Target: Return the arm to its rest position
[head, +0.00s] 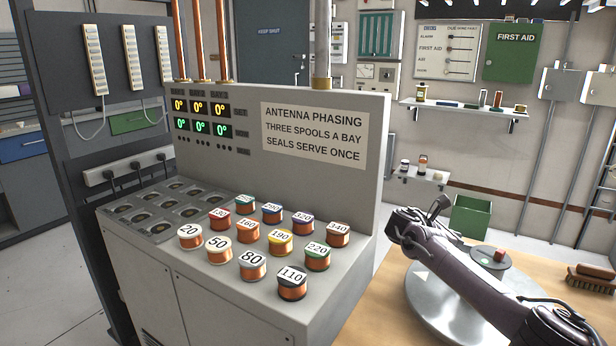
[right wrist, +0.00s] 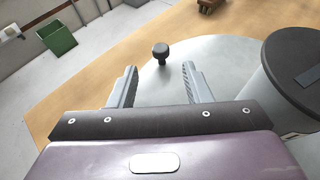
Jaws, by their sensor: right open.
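My right arm reaches in from the lower right of the head view over the wooden table. The right wrist view shows my right gripper (right wrist: 159,68) open, its two fingers apart with nothing held between them. A dark knob (right wrist: 161,50) shows beyond the fingertips, above a round grey plate (right wrist: 225,52); whether it touches a finger cannot be told. My left gripper is in neither view. The phasing console (head: 330,210) carries several copper spools, such as the spool marked 110 (head: 292,287), and its displays (head: 202,107) read 0°.
The silver round plate (head: 425,300) lies on the table (head: 375,325) under my arm. A dark disc with a red knob (head: 499,255) and a brush (head: 590,277) are to the right. A large dark-topped cylinder (right wrist: 297,65) stands close right of the fingers. A green bin (head: 470,217) stands beyond.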

